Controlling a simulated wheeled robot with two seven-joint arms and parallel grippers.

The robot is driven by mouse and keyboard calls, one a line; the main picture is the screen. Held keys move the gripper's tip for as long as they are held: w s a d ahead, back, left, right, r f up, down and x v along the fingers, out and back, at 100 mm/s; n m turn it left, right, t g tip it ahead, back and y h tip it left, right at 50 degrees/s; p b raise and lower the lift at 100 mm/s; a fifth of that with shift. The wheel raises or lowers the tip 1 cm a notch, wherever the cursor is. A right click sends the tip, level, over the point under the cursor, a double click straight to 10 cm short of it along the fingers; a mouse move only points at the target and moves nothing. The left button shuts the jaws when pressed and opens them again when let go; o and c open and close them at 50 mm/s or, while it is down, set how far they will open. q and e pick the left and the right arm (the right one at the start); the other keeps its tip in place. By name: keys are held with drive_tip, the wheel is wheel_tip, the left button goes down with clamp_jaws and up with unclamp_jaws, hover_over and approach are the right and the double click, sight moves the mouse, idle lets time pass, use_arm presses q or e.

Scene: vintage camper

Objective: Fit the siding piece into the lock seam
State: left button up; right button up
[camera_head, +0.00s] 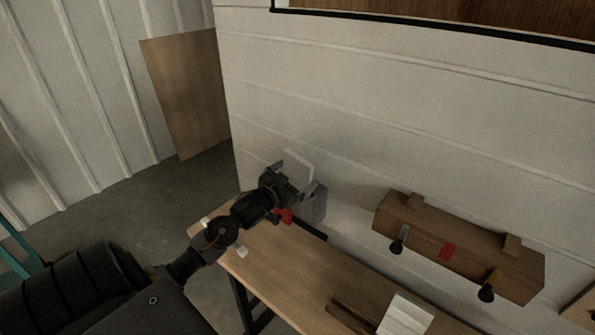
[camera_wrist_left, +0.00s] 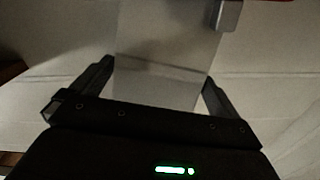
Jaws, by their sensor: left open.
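My left gripper (camera_head: 297,178) is open in front of the pale camper wall, above the far end of the bench. A small pale panel, likely the siding piece (camera_head: 299,164), stands at its fingers. In the left wrist view the panel (camera_wrist_left: 165,45) lies between the two spread fingers (camera_wrist_left: 155,85); I cannot tell whether either finger touches it. A small metal block (camera_wrist_left: 229,14) overlaps the panel's upper right corner there. Long horizontal seams run along the wall (camera_head: 400,130); which is the lock seam is unclear. My right gripper is not in view.
The wooden bench (camera_head: 290,262) runs below the wall, with a red item (camera_head: 283,215) near my gripper. A wooden box (camera_head: 455,245) with dark knobs is at the right. A white ribbed piece (camera_head: 405,316) lies on the bench. A brown board (camera_head: 187,92) leans at the back left.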

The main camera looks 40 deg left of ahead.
use_arm(q)
drive_tip(key=w, duration=0.2)
drive_tip(key=shift+w, duration=0.3)
drive_tip(key=shift+s, duration=0.15)
drive_tip(key=shift+c, duration=0.9)
drive_tip(key=c, duration=0.7)
drive_tip(key=shift+o, duration=0.2)
drive_tip(key=shift+r, duration=0.1)
